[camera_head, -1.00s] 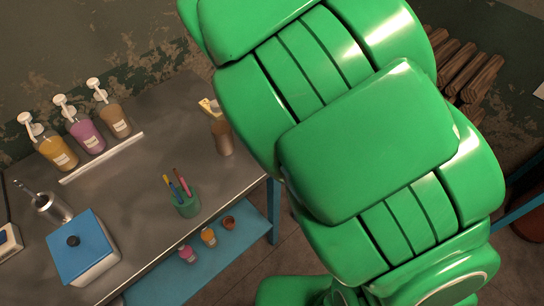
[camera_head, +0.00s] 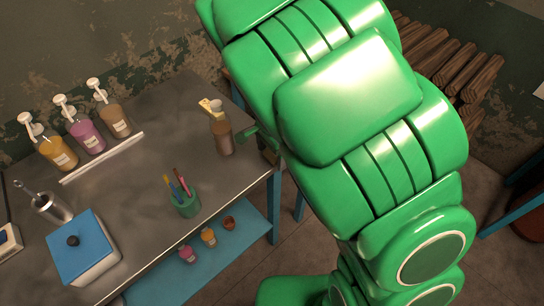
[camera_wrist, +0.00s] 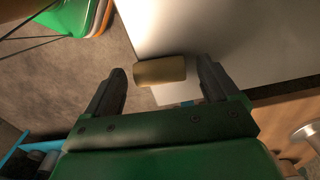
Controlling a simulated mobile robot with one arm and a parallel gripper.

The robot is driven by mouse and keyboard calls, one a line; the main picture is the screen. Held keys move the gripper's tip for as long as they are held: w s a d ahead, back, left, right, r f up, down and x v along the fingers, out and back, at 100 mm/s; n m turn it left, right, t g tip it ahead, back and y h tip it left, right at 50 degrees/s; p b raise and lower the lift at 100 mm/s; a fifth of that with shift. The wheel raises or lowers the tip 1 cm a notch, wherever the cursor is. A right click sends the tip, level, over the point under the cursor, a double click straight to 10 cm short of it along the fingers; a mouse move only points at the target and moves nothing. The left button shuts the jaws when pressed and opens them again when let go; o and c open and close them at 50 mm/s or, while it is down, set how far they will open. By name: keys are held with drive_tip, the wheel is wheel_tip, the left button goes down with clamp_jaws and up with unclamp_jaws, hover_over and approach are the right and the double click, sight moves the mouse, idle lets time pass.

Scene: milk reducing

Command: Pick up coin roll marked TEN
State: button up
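In the wrist view a short tan roll (camera_wrist: 160,71) lies crosswise at the edge of a pale surface (camera_wrist: 215,35). No marking on it is readable, so I cannot tell if it says TEN. My gripper (camera_wrist: 160,82) is open, with one dark finger on each side of the roll and visible gaps to both. I cannot tell its height above the roll. In the head view my green arm covers much of the right half, and I cannot make out the gripper's fingers or the roll there.
The grey metal table (camera_head: 130,185) carries several pump bottles, a brown bottle (camera_head: 222,135), a green pen cup (camera_head: 185,203) and a blue-lidded box (camera_head: 82,247). Small jars stand on the blue lower shelf (camera_head: 230,260). Stacked logs (camera_head: 450,65) lie at the back right.

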sight(272, 154)
drive_tip(key=c, duration=1.2)
drive_tip(key=shift+o, duration=0.2)
drive_tip(key=shift+r, duration=0.5)
wheel_tip(272, 154, up, 2)
drive_tip(key=shift+r, duration=0.2)
drive_tip(key=s+d+r, duration=0.2)
drive_tip(key=s+r, duration=0.3)
drive_tip(key=s, duration=0.1)
drive_tip(key=s+d+r, duration=0.2)
drive_tip(key=s+r, duration=0.2)
drive_tip(key=s, duration=0.3)
drive_tip(key=shift+s+d+r, duration=0.15)
drive_tip(key=shift+d+r, duration=0.15)
drive_tip(key=shift+r, duration=0.05)
